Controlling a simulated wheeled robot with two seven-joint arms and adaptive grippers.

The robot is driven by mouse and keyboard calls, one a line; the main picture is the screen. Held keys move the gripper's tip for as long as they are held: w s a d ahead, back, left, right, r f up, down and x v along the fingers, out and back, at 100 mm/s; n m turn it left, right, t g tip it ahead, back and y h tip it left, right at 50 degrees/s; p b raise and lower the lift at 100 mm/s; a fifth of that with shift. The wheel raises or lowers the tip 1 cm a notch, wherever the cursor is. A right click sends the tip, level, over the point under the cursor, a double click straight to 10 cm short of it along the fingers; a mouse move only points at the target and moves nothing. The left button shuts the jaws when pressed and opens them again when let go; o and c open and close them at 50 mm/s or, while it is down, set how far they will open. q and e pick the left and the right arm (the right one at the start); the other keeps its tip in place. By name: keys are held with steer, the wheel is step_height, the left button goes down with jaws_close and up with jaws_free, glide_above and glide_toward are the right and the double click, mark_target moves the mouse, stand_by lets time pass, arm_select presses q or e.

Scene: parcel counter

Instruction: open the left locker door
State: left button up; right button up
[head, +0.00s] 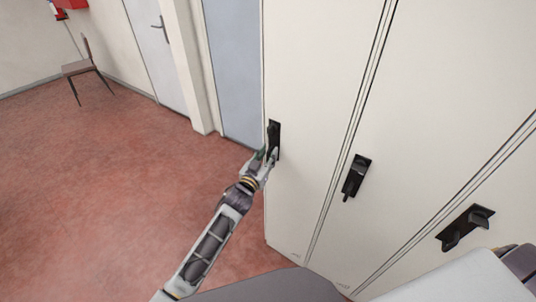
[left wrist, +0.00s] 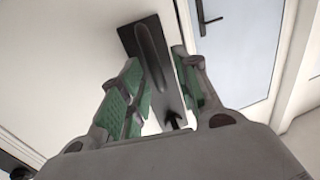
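The left locker door (head: 310,80) is white and looks shut, flush with its neighbours. Its black handle (head: 273,132) sits on a dark upright plate near the door's left edge. My left gripper (head: 267,156) is at the lower part of this handle. In the left wrist view the black handle (left wrist: 153,50) lies between the two green-padded fingers of my left gripper (left wrist: 158,88). The fingers stand apart on either side of it, and I see no clear grip. The fingers hide part of the handle plate. My right gripper is not in view.
More white locker doors stand to the right, with a second black handle (head: 356,176) and a third one (head: 465,228). A blue-grey panel (head: 236,70) and a grey door (head: 158,50) are to the left. A chair (head: 83,69) stands far left. The red floor between is clear.

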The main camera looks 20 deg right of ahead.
arm_select(q)
steer(key=shift+w+d, duration=0.15)
steer(key=c, duration=0.6)
jaws_close()
